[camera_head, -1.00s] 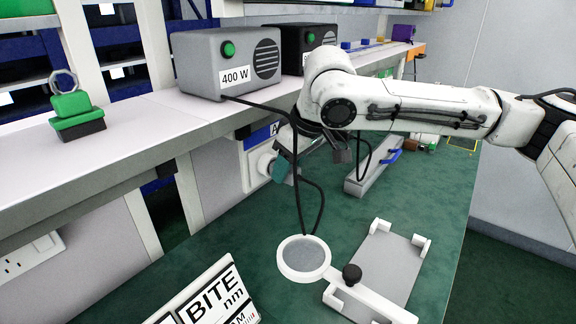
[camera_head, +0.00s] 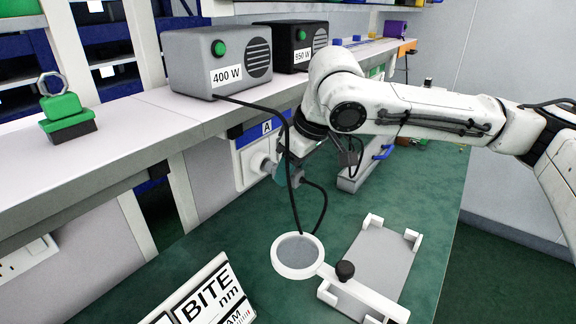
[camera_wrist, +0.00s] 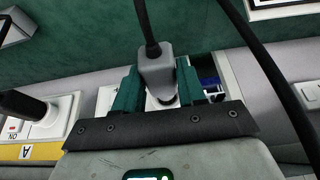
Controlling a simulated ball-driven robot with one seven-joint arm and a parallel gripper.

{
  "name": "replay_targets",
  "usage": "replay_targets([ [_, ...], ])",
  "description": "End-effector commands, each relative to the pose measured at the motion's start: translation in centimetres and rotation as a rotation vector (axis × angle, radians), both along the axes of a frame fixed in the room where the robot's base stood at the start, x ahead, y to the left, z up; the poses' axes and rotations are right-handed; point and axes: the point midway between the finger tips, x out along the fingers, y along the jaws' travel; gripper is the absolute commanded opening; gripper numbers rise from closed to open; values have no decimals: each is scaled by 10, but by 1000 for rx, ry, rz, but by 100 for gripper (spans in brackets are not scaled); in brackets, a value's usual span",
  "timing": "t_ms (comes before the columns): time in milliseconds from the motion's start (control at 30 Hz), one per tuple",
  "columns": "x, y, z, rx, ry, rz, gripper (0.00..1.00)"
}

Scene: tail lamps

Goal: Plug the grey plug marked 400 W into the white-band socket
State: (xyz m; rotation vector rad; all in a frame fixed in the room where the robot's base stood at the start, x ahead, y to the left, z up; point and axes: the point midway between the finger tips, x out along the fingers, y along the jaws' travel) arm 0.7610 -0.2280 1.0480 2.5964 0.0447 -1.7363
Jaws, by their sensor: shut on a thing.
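The grey plug (camera_wrist: 156,68) is held between the teal fingers of my gripper (camera_wrist: 157,90) in the wrist view, with its black cable running up out of the picture. In the head view my gripper (camera_head: 284,172) is low beside the wall panel marked A (camera_head: 250,150), close to a round pale fitting (camera_head: 262,163) there. A pale plate lies behind the plug in the wrist view; I cannot tell whether the plug's front touches it. The grey box marked 400 W (camera_head: 218,62) stands on the bench, its cable hanging in a loop. No white band is clearly visible.
A black box marked 950 W (camera_head: 292,48) stands beside the grey one. A white ring holder (camera_head: 298,256) and grey tray (camera_head: 372,265) lie on the green surface.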

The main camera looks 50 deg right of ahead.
Motion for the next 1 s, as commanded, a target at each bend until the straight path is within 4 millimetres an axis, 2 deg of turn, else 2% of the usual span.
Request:
replay_targets([
  [533, -6, -1, 1, -1, -1, 0, 3],
  [833, -23, -1, 1, 0, -2, -1, 3],
  [1000, -25, -1, 1, -1, -2, 0, 3],
])
